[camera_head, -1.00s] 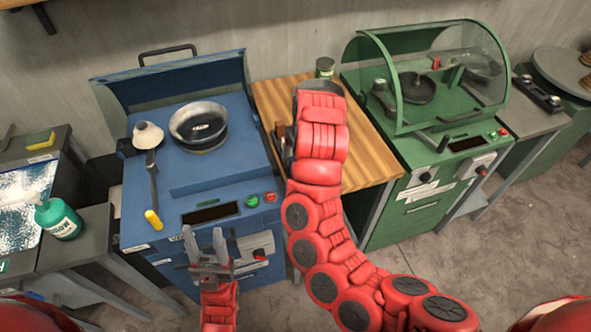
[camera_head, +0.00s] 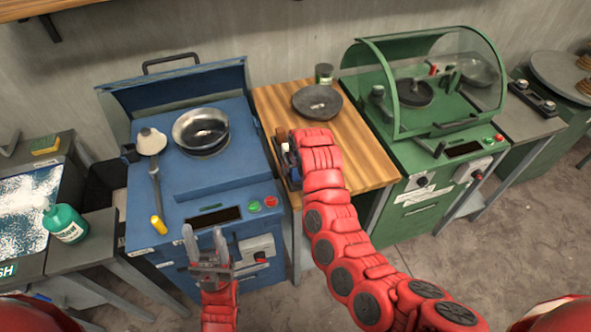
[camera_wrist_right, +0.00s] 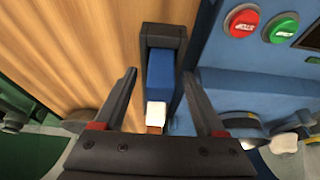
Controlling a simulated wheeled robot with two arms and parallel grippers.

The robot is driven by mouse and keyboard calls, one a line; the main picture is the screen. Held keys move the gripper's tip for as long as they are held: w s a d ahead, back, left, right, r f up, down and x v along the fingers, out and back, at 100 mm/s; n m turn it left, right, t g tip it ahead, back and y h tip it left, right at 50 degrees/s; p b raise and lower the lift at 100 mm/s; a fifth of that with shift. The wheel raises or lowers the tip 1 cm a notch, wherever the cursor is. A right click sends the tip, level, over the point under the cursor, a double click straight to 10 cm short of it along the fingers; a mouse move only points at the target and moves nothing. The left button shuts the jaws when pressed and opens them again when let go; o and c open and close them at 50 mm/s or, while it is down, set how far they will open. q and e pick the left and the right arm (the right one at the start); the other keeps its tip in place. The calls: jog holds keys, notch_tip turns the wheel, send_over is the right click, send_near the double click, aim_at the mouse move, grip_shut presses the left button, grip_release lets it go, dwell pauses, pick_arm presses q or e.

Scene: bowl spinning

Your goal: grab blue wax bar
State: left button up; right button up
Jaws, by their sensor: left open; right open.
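The blue wax bar (camera_wrist_right: 159,72) sits in a dark narrow holder (camera_wrist_right: 163,32) at the wooden table's edge, in the right wrist view. A white bar (camera_wrist_right: 155,112) and a brown bar (camera_wrist_right: 154,129) are in line with it, nearer my palm. My right gripper (camera_wrist_right: 161,74) is open, with one finger on each side of the row. I cannot tell whether either finger touches it. In the head view my red right arm hides most of the holder and the gripper. My left gripper (camera_head: 206,236) is open and empty in front of the blue machine.
The blue machine (camera_head: 222,180) with a metal bowl (camera_head: 201,130) stands left of the wooden table (camera_head: 357,130). A dark grey bowl (camera_head: 317,102) and a small can (camera_head: 324,74) are at the table's back. The green machine (camera_head: 452,138) with a clear cover stands to the right.

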jog(key=shift+f, duration=0.35)
grip_shut()
jog(key=shift+w+r, duration=0.1)
dwell(0.3)
